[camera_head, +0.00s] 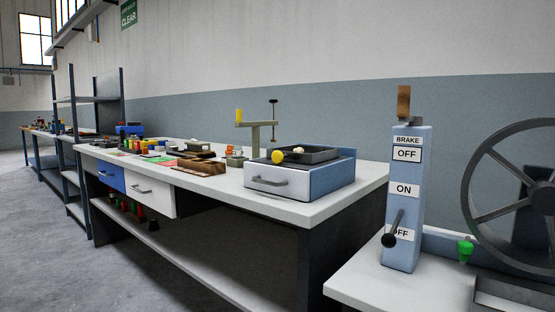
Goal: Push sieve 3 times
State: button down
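A box (282,184) with a white drawer front, a grey handle and blue sides stands at the right end of the long white workbench. A dark shallow framed tray (334,154) sits on top of it and looks like the sieve, though its mesh cannot be made out. A small pale lump (298,150) shows at the tray, and a yellow round knob (277,156) is at its left front corner. My gripper is not in view.
The workbench (350,188) carries many small coloured items, with a stand (262,136) behind the box. At right, a blue brake post (407,205) with a lever and a large spoked wheel (485,190) stand on another white table. Grey floor (60,250) is clear at left.

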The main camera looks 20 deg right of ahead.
aim_at(312, 155)
jog(key=z, duration=1.85)
jog(key=k, duration=1.15)
jog(key=u, duration=1.5)
jog(key=i, duration=0.5)
jog(key=u, duration=0.1)
